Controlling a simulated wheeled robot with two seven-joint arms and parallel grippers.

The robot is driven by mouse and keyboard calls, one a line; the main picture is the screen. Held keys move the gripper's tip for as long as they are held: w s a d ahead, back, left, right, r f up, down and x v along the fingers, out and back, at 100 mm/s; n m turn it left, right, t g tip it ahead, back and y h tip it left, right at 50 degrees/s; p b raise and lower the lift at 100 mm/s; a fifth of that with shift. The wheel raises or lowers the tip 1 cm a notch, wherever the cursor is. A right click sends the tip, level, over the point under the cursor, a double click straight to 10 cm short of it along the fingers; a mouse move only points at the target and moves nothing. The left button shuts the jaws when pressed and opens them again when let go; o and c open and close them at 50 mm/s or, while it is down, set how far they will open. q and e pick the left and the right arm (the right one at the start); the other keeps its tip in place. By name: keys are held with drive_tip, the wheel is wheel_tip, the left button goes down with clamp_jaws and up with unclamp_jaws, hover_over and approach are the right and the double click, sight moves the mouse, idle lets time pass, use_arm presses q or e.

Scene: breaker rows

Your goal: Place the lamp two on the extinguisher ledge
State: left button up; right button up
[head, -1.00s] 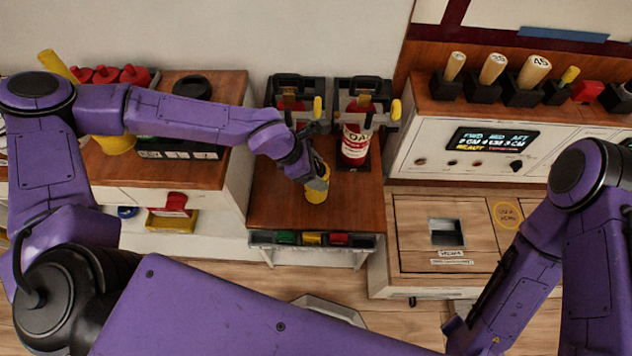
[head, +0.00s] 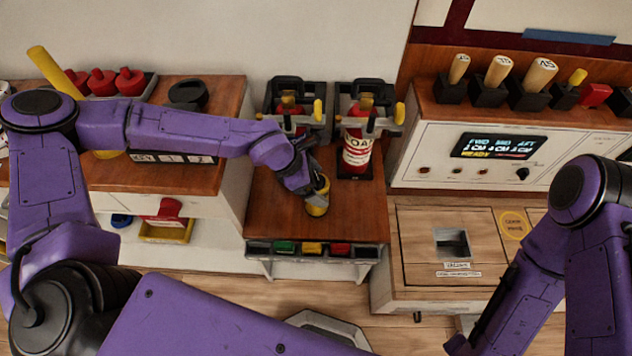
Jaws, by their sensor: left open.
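A yellow lamp (head: 317,210), which I take to be lamp two, stands on the brown wooden top of the extinguisher ledge (head: 352,218), in front of the left bracket. My left gripper (head: 318,194) is open at the lamp, reaching down to it from the back left. Its fingers and wrist hide much of the lamp, and any number on it cannot be read.
A red extinguisher (head: 357,152) stands in the right bracket at the back of the ledge; another is partly visible at left. Colored blocks (head: 311,248) line the ledge's front. A taller counter (head: 215,120) stands left. A display console (head: 497,146) stands right.

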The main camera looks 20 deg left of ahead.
use_arm(q)
drive_tip(key=p+v, duration=0.1)
drive_tip(key=v, duration=1)
drive_tip(key=shift+r, duration=0.2)
